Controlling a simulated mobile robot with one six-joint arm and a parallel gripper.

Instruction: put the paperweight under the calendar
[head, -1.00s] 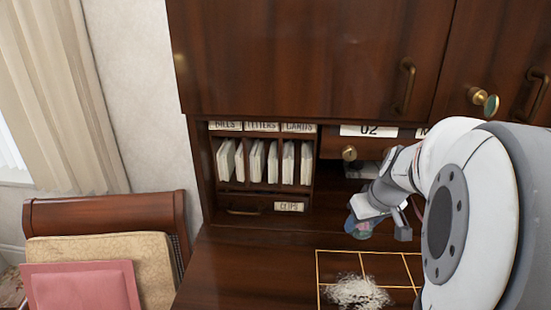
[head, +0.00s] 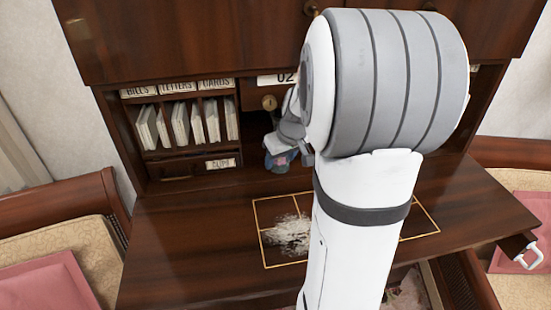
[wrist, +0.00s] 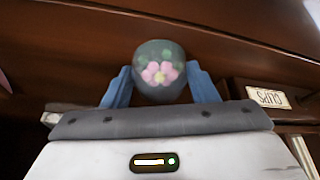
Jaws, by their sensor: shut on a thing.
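The paperweight is a rounded glass piece with a pink flower inside. It shows in the wrist view (wrist: 160,72) between the two blue fingers of my gripper (wrist: 162,88), which is shut on it. In the head view the paperweight (head: 281,161) is small and partly covered by my gripper (head: 290,152), in front of the desk's back compartments. I cannot make out a calendar in either view; my arm covers much of the desk's middle and right.
A gold-lined grid (head: 270,262) lies on the desk top (head: 190,235), with a pale shredded heap (head: 290,236) on it. Letter slots (head: 188,125) stand at the back left, above a drawer labelled CLIPS (head: 221,163). Chairs flank the desk. The desk's left part is clear.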

